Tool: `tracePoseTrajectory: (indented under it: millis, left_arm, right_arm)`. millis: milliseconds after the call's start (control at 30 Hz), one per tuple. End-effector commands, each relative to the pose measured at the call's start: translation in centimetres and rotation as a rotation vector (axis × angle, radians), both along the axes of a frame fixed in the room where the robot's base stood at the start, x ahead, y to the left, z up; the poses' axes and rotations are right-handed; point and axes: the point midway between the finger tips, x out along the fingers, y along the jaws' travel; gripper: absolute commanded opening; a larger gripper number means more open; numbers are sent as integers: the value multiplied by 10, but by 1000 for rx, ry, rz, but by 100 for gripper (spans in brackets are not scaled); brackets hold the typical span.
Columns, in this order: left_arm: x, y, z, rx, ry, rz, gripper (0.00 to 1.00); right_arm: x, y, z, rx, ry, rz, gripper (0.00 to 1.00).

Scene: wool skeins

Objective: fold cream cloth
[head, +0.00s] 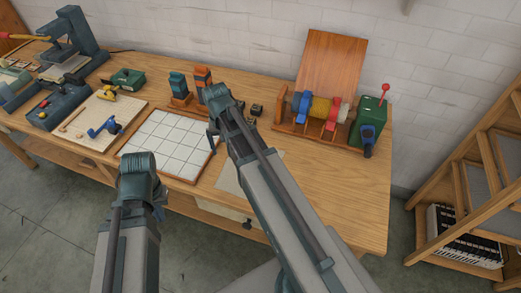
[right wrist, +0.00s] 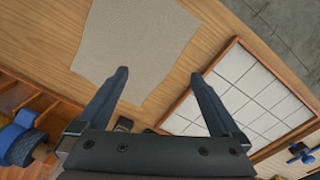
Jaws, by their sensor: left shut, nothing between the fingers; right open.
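The cream cloth (right wrist: 135,40) lies on the wooden table in the right wrist view, its upper part cut off by the frame edge. In the head view the cloth (head: 232,180) is partly hidden behind my right arm. My right gripper (right wrist: 160,74) is open and empty, with one fingertip over the cloth's lower edge in the picture and the other beside it. In the head view my right gripper (head: 212,138) is small and mostly hidden by its wrist. My left gripper (head: 160,213) is shut and empty near the table's front edge, away from the cloth.
A white gridded board (head: 165,143) in a wooden frame lies left of the cloth. A wooden rack with coloured spools (head: 320,108) and a green box with a red-knobbed lever (head: 369,120) stand at the back right. Bare table (head: 345,190) lies right of the arm.

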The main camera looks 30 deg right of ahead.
Motion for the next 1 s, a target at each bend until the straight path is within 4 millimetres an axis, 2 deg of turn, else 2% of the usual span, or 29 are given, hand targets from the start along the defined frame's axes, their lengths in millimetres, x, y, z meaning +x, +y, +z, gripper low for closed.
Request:
tracePoseTrajectory:
  millis: [33, 100, 200, 333, 467, 733, 1000]
  left_arm:
    - [0, 0, -8, 0, 0, 0, 0]
    - [0, 0, -12, 0, 0, 0, 0]
    - [0, 0, -17, 0, 0, 0, 0]
    - [0, 0, -20, 0, 0, 0, 0]
    - [0, 0, -21, 0, 0, 0, 0]
    - [0, 0, -24, 0, 0, 0, 0]
    - [0, 0, -48, 0, 0, 0, 0]
  right_arm:
    - [20, -33, -8, 5, -7, -102, 100]
    - [31, -69, -13, 12, -14, -218, 100]
    - [40, -112, -17, 21, -23, -352, 100]
    - [45, -147, -20, 26, -32, -459, 100]
    - [45, -160, -21, 30, -35, -502, 100]
    - [44, -160, -25, 30, -35, -504, 100]
    - [44, -160, -48, 30, -35, -502, 100]
